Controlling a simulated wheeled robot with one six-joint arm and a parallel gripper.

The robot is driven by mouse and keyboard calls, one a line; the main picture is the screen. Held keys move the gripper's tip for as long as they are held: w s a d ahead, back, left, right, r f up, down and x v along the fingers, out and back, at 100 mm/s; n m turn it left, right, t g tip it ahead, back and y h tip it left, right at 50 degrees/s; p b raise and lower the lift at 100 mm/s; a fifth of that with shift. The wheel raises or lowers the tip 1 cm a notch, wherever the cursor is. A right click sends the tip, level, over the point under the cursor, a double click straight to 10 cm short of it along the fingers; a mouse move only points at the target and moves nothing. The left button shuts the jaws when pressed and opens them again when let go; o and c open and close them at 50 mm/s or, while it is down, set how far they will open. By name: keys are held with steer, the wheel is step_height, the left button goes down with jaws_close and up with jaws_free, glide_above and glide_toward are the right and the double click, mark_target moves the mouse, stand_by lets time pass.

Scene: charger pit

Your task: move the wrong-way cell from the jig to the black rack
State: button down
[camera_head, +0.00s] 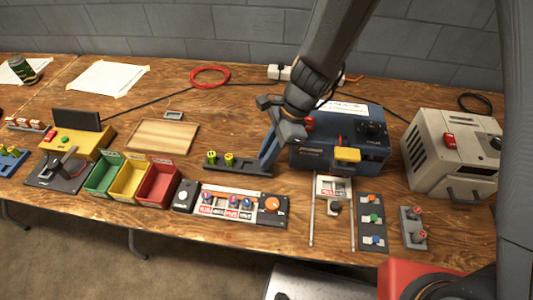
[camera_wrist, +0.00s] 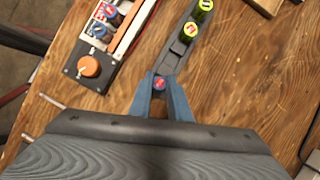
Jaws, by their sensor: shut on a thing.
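My gripper (camera_head: 266,164) is low over the right end of the black rack (camera_head: 240,170). In the wrist view my gripper (camera_wrist: 160,86) is shut on a cell (camera_wrist: 160,83), of which only the reddish top shows between the blue-grey fingers. The held cell is in line with the near end of the black rack (camera_wrist: 174,58); I cannot tell whether it is seated. Two yellow-green cells stand upright in the rack's other part, one of them here (camera_head: 229,158). The jig (camera_head: 243,214), with an orange knob (camera_head: 272,203), holds blue cells with reddish tops.
A blue charger box (camera_head: 345,157) stands close right of my gripper. Green, yellow and red bins (camera_head: 158,184) are to the left of the jig. A white-topped slide (camera_head: 333,188) is to the right of the jig.

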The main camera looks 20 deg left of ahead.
steer(key=shift+f, duration=0.3)
stand_by(0.5)
steer(key=c, duration=1.6)
jaws_free()
steer(key=shift+o, duration=0.2)
steer(key=shift+r, duration=0.15)
steer(key=shift+r+p, duration=3.4)
steer(key=shift+p, duration=0.1)
